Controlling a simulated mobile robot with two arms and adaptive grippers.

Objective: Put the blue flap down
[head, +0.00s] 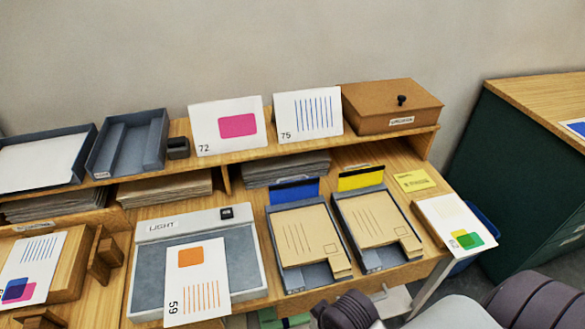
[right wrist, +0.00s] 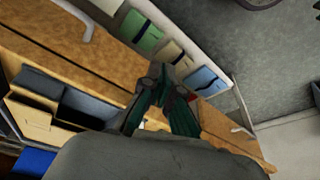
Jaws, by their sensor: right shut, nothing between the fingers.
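The blue flap (head: 293,190) stands raised at the back edge of a grey tray (head: 275,268) in the head view. A tan envelope (head: 303,235) lies in that tray. The yellow flap (head: 360,178) stands raised behind the neighbouring tray on the right, which holds another tan envelope (head: 372,219). My right gripper (right wrist: 168,80) is shut and empty in the right wrist view, apart from the flap. In the head view my right arm is at the bottom right, with its fingertips not visible. My left gripper is not in view.
A light box (head: 148,232) with a card (head: 197,284) on it stands left of the trays. A shelf above holds cards and a wooden box (head: 390,105). Another card (head: 452,215) lies at the table's right end. A green cabinet (head: 505,160) stands farther right.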

